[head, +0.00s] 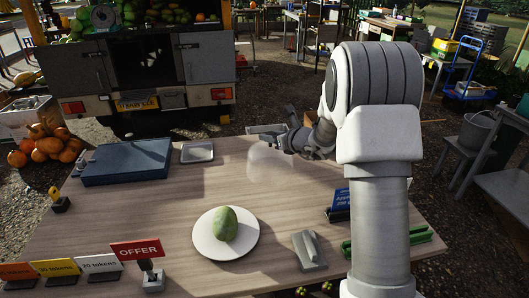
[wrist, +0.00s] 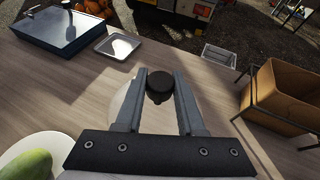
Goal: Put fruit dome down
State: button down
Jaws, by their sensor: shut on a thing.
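The fruit dome (head: 268,168) is clear and faint, at the back middle of the table in the head view. Its black knob (wrist: 160,84) sits between my fingers in the wrist view, and the pale clear body (wrist: 124,104) shows below it. My gripper (head: 287,143) is shut on the knob. I cannot tell whether the dome's rim touches the table. A white plate (head: 204,247) with a green mango (head: 224,224) stands uncovered nearer the front; plate (wrist: 57,142) and mango (wrist: 27,166) also show at the wrist view's lower left.
A blue case (head: 125,162) and a metal tray (head: 197,152) lie at the back left. A brown crate (wrist: 285,90) stands at the right in the wrist view. Price signs (head: 135,250) line the front left, and a grey block (head: 308,250) lies right of the plate. The table's middle is clear.

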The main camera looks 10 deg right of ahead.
aim_at(265, 148)
jog(key=shift+w+a+f, duration=0.75)
jog(key=shift+a, duration=0.05)
jog(key=shift+f+b, duration=0.35)
jog(key=shift+f, duration=1.5)
jog(key=shift+f, duration=0.2)
jog(key=c, duration=0.5)
grip_release()
